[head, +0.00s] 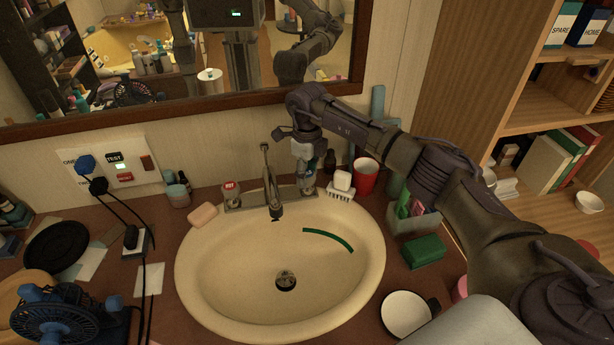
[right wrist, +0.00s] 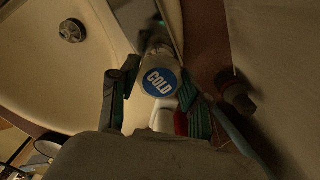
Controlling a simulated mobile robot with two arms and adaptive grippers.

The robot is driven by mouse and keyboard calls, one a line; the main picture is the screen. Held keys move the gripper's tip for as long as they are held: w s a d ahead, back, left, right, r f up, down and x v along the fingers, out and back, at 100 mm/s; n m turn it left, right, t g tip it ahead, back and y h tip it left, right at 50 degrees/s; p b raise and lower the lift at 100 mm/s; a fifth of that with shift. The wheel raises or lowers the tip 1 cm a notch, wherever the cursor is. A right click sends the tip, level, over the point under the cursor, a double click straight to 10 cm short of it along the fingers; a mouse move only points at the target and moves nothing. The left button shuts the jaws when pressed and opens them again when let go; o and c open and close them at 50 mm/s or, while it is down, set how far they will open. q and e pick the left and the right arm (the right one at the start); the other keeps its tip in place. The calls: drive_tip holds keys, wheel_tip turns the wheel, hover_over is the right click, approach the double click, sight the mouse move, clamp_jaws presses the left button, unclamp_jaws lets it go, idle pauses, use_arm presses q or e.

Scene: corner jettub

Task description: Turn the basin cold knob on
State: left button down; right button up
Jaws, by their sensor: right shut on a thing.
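The cold knob is round with a blue cap reading COLD (right wrist: 160,82), seen face-on in the right wrist view. My right gripper (head: 307,182) reaches down over it from above, at the right end of the tap base. In the right wrist view its fingers lie on either side of the knob, shut on it. The hot knob (head: 230,187), with a red HOT label, sits at the left end of the base. The tap spout (head: 272,190) stands between them, over the cream basin (head: 222,262). No water shows. My left gripper is not in view.
A soap bar (head: 203,215) lies at the basin's left rim. A white brush (head: 342,185), a red cup (head: 366,176) and a green sponge (head: 424,251) stand to the right. A green curved strip (head: 328,236) shows inside the basin. A mirror hangs behind.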

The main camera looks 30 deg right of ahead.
sight(307, 173)
drive_tip(key=n+b, duration=0.1)
drive_tip(key=n, duration=0.2)
drive_tip(key=shift+f+b, duration=0.1)
drive_tip(key=shift+b, duration=0.25)
drive_tip(key=shift+n+b, duration=0.5)
drive_tip(key=shift+n, duration=0.8)
drive_tip(key=o, duration=1.1)
drive_tip(key=shift+o, duration=0.2)
wheel_tip(307, 173, up, 12)
